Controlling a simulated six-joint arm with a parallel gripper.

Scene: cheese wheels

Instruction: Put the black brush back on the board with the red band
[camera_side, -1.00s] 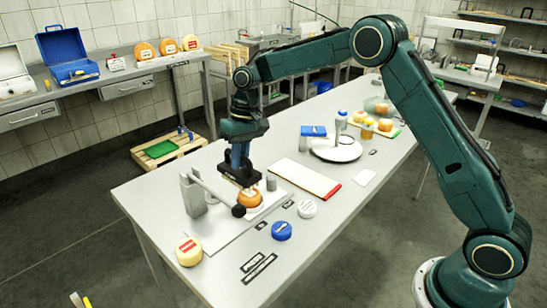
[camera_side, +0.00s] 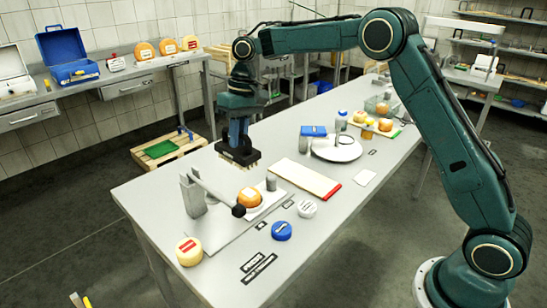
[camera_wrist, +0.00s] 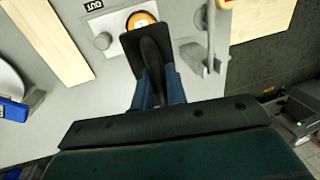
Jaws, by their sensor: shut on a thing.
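My gripper (camera_side: 237,143) is shut on the black brush (camera_side: 238,155), which has pale bristles facing down. It holds the brush above the table, behind the orange cheese wheel (camera_side: 250,197) and apart from it. In the wrist view the black brush (camera_wrist: 150,50) hangs between my fingers and partly covers the cheese wheel (camera_wrist: 140,20). The board with the red band (camera_side: 305,177) lies flat and empty on the table, right of my gripper. The bare wood of that board (camera_wrist: 45,40) shows at the upper left of the wrist view; its red end is out of that view.
A grey stand with a long arm (camera_side: 193,195) is left of the cheese, and a grey cylinder (camera_side: 271,183) is right of it. A white round plate (camera_side: 335,152) stands beyond the board. Blue (camera_side: 282,231) and white (camera_side: 307,208) round pieces lie in front.

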